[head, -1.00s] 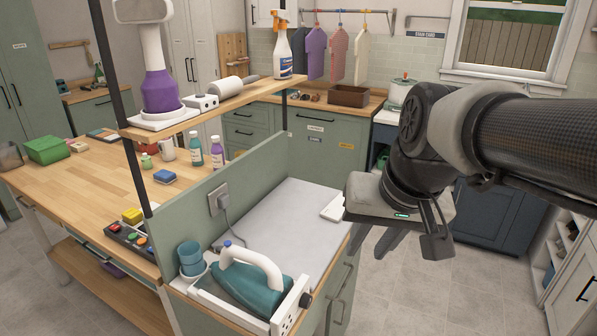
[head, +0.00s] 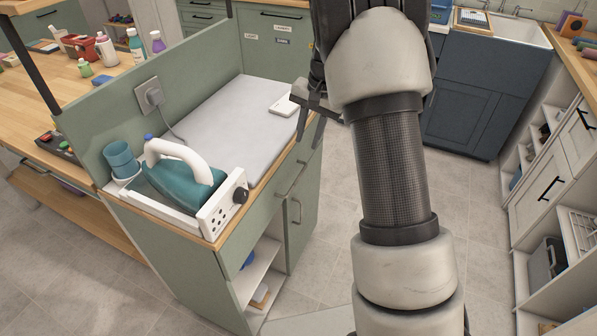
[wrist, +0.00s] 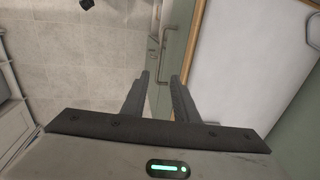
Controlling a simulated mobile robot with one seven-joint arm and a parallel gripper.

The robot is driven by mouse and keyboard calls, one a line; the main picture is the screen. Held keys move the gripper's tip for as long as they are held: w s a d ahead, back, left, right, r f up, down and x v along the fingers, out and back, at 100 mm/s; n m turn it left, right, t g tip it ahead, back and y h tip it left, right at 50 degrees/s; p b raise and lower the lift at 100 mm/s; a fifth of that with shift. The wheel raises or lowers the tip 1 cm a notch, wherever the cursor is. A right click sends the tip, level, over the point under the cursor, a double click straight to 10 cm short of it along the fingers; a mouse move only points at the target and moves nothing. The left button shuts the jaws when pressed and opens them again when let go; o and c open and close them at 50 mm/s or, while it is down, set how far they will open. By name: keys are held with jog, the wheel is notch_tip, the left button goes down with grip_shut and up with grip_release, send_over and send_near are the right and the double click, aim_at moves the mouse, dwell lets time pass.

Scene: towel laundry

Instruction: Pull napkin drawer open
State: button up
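The green cabinet under the ironing surface has an upper drawer (head: 262,212) with a metal bar handle (head: 291,179). The drawer looks shut. No readable label shows on it, so I cannot tell if it is the napkin drawer. My gripper (head: 309,139) hangs by the cabinet's far front corner, beyond and above the handle; my arm partly hides it. In the wrist view its two fingers (wrist: 161,77) are apart with nothing between them. A bar handle (wrist: 160,44) on the green front shows just beyond the fingertips, apart from them.
A teal iron (head: 185,178) rests in a white holder on the near end of the grey ironing surface (head: 228,105). Open shelves (head: 262,270) are below the drawer. Floor (head: 325,235) in front is clear.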

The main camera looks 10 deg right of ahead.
aim_at(297, 179)
jog(key=f, duration=0.5)
jog(key=w+a+f+b, duration=0.1)
jog(key=f, duration=0.4)
jog(key=a+f, duration=0.1)
jog(key=f, duration=0.4)
jog(key=shift+w+a+f, duration=0.2)
jog(key=shift+w, duration=0.15)
grip_shut()
dwell(0.6)
